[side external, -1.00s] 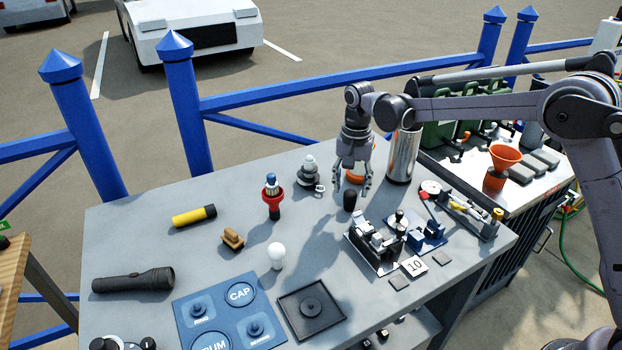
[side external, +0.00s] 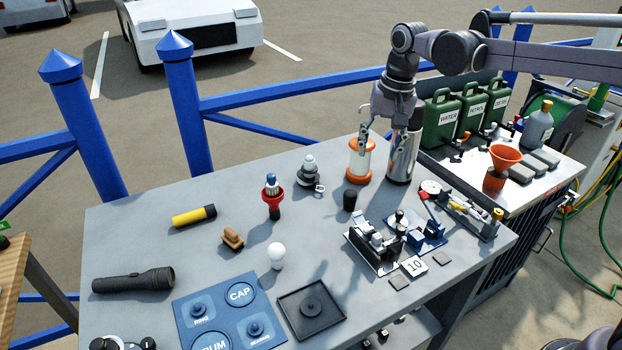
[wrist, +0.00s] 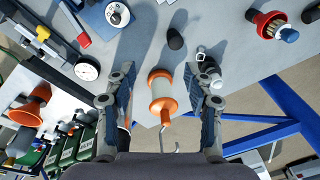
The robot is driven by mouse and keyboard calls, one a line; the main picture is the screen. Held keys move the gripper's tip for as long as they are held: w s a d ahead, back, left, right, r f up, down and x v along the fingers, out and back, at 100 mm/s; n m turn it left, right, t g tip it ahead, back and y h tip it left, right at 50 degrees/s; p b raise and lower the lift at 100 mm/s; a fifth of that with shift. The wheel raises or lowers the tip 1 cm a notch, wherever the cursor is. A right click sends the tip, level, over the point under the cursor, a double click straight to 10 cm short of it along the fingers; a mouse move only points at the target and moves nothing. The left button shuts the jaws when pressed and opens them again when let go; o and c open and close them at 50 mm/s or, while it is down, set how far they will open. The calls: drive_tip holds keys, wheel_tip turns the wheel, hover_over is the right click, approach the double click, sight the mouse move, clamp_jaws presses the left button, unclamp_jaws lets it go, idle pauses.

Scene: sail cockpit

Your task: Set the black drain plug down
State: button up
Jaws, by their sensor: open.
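My gripper (side external: 388,134) is open and empty, raised above the back of the bench near the spool and the steel cylinder. In the wrist view the two fingers (wrist: 158,72) are spread wide, with the spool showing between them and the plug clear of both.
The orange-and-white spool (side external: 361,160) and the tall steel cylinder (side external: 401,158) stand just behind the plug. A black-and-silver device (side external: 374,243) sits in front of it. A stacked grey fitting (side external: 309,174) is to its left. Bare bench lies left of the plug.

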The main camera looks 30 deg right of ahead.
drive_tip(key=s+d+f+n+t, duration=0.2)
drive_tip(key=s+n, duration=0.1)
drive_tip(key=s, duration=0.7)
drive_tip(key=s+d+f+n+t, duration=0.2)
drive_tip(key=s+f+n+t, duration=0.1)
drive_tip(key=s, duration=0.8)
drive_tip(key=shift+d+f+n, duration=0.15)
drive_tip(key=shift+d+n, duration=0.05)
drive_tip(key=shift+n, duration=0.2)
